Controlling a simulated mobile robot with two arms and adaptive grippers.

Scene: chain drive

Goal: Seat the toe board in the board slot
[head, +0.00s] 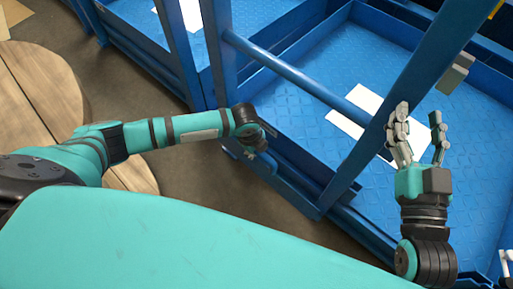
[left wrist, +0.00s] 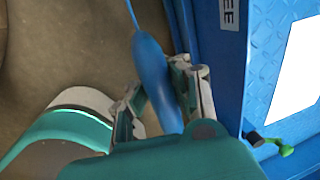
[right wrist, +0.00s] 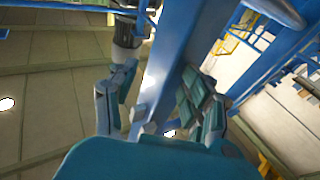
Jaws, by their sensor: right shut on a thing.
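I cannot single out the toe board or its slot among the blue boards along the platform edge (head: 292,187). My left gripper (head: 258,142) is low beside the platform edge. In the left wrist view a rounded blue bar (left wrist: 153,75) lies between its spread fingers, with a gap on one side.
The blue patterned platform floor (head: 400,60) has white sheets (head: 352,118) lying on it. A blue rail (head: 300,78) crosses above it. A grey block (head: 457,72) is beside the post. A round wooden top (head: 40,95) stands at the left. A green-handled part (left wrist: 283,148) is near the left gripper.

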